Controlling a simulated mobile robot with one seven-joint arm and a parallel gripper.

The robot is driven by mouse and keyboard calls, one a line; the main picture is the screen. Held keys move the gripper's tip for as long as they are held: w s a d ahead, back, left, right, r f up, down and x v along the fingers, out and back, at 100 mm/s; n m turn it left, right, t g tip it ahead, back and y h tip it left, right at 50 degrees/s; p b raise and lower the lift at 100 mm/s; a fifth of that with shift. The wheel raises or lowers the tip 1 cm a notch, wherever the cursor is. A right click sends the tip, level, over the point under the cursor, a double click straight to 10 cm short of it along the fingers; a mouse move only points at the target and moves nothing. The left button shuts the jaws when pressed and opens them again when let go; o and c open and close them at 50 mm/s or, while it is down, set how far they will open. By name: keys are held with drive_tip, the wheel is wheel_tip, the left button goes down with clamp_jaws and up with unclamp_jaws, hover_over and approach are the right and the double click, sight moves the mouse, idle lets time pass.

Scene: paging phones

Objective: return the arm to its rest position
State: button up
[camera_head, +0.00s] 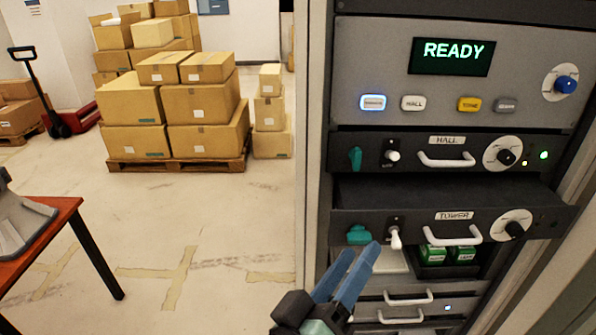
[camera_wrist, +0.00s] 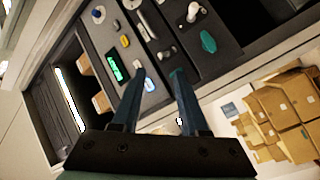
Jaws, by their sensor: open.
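My gripper (camera_head: 360,249) is at the lower middle of the head view, in front of the rack's lower left part, near the TOWER unit's teal lever. Its two blue fingers are apart with nothing between them; they also show in the wrist view (camera_wrist: 158,74). The equipment rack (camera_head: 313,150) stands at right, with a display (camera_head: 451,56) reading READY. The HALL unit (camera_head: 433,167) has an upright teal lever. The TOWER unit (camera_head: 375,220) below has its teal lever lying sideways, and its top surface shows, so it appears slid forward.
An orange-topped table (camera_head: 62,212) is at the left edge. Stacked cartons (camera_head: 205,105) on a pallet and a pallet truck (camera_head: 60,125) stand behind. Green boxes (camera_head: 463,254) sit beneath the TOWER unit. Floor between table and rack is clear.

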drive_tip(key=w+a+r+m+t+y, duration=0.1)
drive_tip(key=a+r+t+y, duration=0.15)
drive_tip(key=r, duration=0.65)
drive_tip(key=w+a+r+m+t+y, duration=0.1)
drive_tip(key=r+m+t+y, duration=0.15)
drive_tip(key=r, duration=0.65)
drive_tip(key=s+a+r+t+y, duration=0.1)
drive_tip(key=s+r+t+y, duration=0.1)
drive_tip(key=r, duration=0.6)
drive_tip(key=s+a+r+n+t+y, duration=0.1)
drive_tip(key=s+a+r+t+y, duration=0.1)
drive_tip(key=s+r, duration=0.4)
wheel_tip(320, 180, up, 2)
drive_tip(key=t+y, duration=0.1)
drive_tip(key=t, duration=0.1)
drive_tip(key=shift+a+r+t+y, duration=0.15)
drive_tip(key=shift+a+t+y, duration=0.15)
drive_tip(key=shift+t, duration=0.1)
